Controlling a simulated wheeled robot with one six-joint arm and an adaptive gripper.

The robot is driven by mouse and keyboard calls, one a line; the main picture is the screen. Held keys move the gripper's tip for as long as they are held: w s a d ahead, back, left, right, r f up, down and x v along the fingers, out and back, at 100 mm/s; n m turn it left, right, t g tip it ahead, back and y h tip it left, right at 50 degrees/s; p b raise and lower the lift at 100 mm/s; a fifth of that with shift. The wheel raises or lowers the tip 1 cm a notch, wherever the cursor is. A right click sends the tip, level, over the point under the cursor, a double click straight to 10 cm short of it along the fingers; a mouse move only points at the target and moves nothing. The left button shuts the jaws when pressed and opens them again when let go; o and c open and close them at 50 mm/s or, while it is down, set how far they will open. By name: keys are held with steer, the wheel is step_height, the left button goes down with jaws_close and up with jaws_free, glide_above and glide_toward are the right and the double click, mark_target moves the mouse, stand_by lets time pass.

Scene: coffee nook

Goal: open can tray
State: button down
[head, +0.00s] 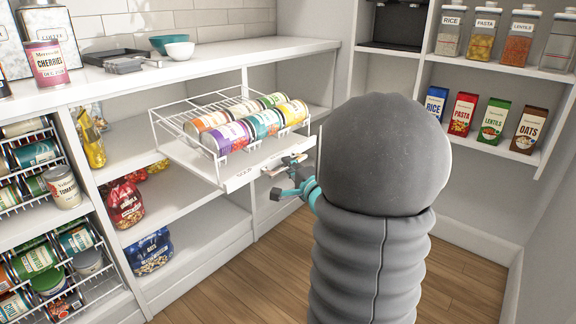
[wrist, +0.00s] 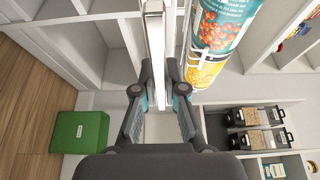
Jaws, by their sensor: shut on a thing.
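The white can tray (head: 185,163) sticks out from the shelf under the counter, carrying a white wire rack (head: 172,112) with several coloured cans (head: 232,137) lying on their sides. A label on its front edge seems to read "SOUP". My gripper (head: 289,180) is at the tray's front, shut on its metal handle (head: 290,160). In the wrist view, the fingers (wrist: 158,97) close around a narrow upright-looking bar, the tray front with its handle (wrist: 155,45). A can with a red and teal label (wrist: 222,25) is beside it. My arm hides the tray's right-hand surroundings in the head view.
Left bays hold can racks (head: 35,180) and food bags (head: 124,204). Bowls (head: 178,50) and a cherries can (head: 46,63) stand on the counter. Right shelves hold jars (head: 483,40) and boxes (head: 494,121). A green box (wrist: 79,132) shows in the wrist view. Wooden floor (head: 465,265) looks clear.

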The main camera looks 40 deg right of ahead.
steer(key=c, duration=1.2)
jaws_free()
steer(key=s, duration=0.4)
steer(key=s+a, duration=0.1)
steer(key=s, duration=0.7)
steer(key=shift+a, duration=0.25)
steer(key=shift+w, duration=0.1)
